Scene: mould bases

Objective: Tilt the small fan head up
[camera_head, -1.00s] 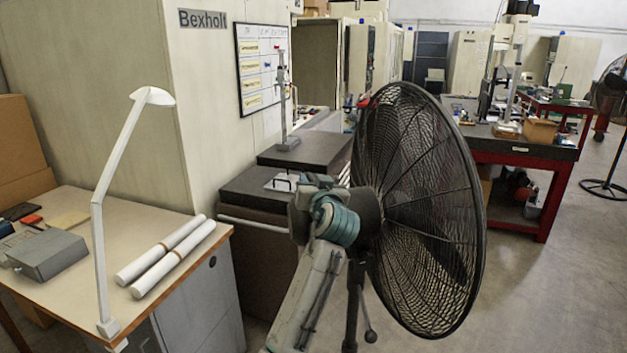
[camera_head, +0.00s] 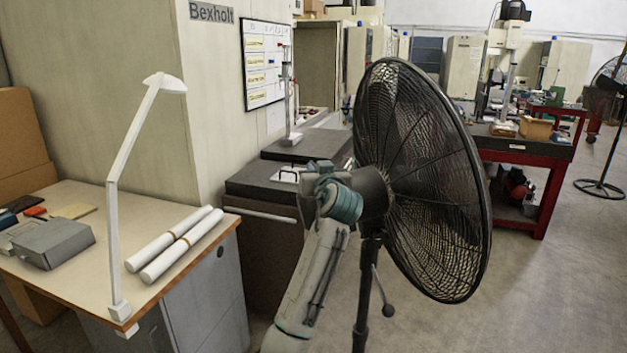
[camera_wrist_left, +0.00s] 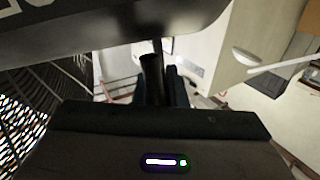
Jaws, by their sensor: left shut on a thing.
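The fan head (camera_head: 425,185) is a round black wire cage with a dark motor housing (camera_head: 374,190) behind it, on a black pole stand (camera_head: 364,290). The cage faces right and leans back, its top left of its bottom, so it points somewhat upward. My left gripper (camera_head: 322,182) is behind the housing. In the left wrist view my left gripper (camera_wrist_left: 157,92) is shut on a short dark rod (camera_wrist_left: 152,72) under the large dark housing, with the cage (camera_wrist_left: 45,95) at the left. The grip is partly hidden in the head view. My right gripper is out of view.
A desk (camera_head: 90,260) with a white lamp (camera_head: 122,180), white rolls (camera_head: 180,245) and a grey box (camera_head: 52,243) stands at left. A dark-topped cabinet (camera_head: 262,182) is behind my arm. A red-framed bench (camera_head: 520,150) and another fan (camera_head: 605,85) are farther back. Floor at right is clear.

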